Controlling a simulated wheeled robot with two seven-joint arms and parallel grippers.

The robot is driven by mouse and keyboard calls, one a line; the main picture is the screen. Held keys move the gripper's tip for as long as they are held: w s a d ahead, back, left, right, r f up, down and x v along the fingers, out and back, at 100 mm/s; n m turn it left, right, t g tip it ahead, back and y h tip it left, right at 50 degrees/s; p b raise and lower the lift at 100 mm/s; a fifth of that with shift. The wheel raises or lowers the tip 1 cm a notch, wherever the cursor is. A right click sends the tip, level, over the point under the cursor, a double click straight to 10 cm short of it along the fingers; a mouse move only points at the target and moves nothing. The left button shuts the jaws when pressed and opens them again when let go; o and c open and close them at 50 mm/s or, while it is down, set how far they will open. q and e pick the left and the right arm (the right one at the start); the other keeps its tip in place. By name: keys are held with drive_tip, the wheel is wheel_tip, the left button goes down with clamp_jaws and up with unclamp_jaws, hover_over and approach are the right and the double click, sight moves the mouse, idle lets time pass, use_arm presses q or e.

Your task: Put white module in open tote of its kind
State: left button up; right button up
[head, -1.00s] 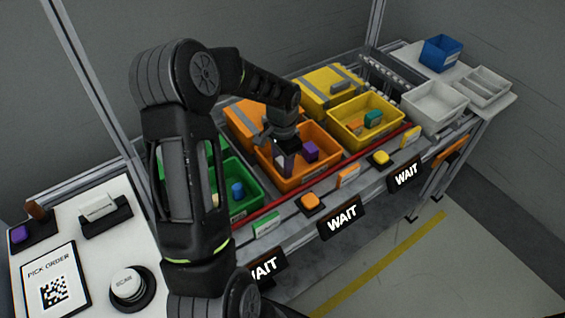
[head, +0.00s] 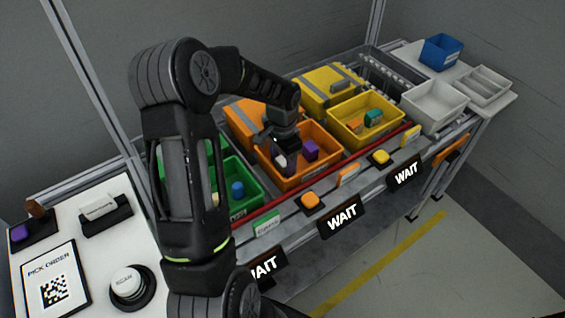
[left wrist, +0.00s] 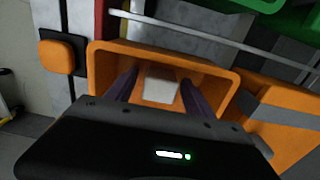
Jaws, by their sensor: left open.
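The white module (left wrist: 160,88) shows in the left wrist view between my two dark fingers, within the rim of the open orange tote (left wrist: 222,80). In the head view a white patch of it (head: 280,160) shows at my fingertips, mostly hidden by the gripper. My left gripper (head: 284,163) is open, low in the left part of the open orange tote (head: 334,157). Whether the module touches a finger or rests on the tote floor, I cannot tell. A purple module (head: 310,150) lies in the same tote, right of the gripper. My right gripper is not in view.
An open green tote (head: 256,206) stands left and an open yellow tote (head: 398,122) right. Lidded orange (head: 243,112) and yellow (head: 318,84) totes stand behind. A red rail (head: 350,160) runs along the front. A pick-order board (head: 50,282) lies on the left table.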

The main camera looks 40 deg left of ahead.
sight(283, 161)
use_arm(q)
wheel_tip(283, 161, up, 12)
drive_tip(key=shift+b, duration=0.4)
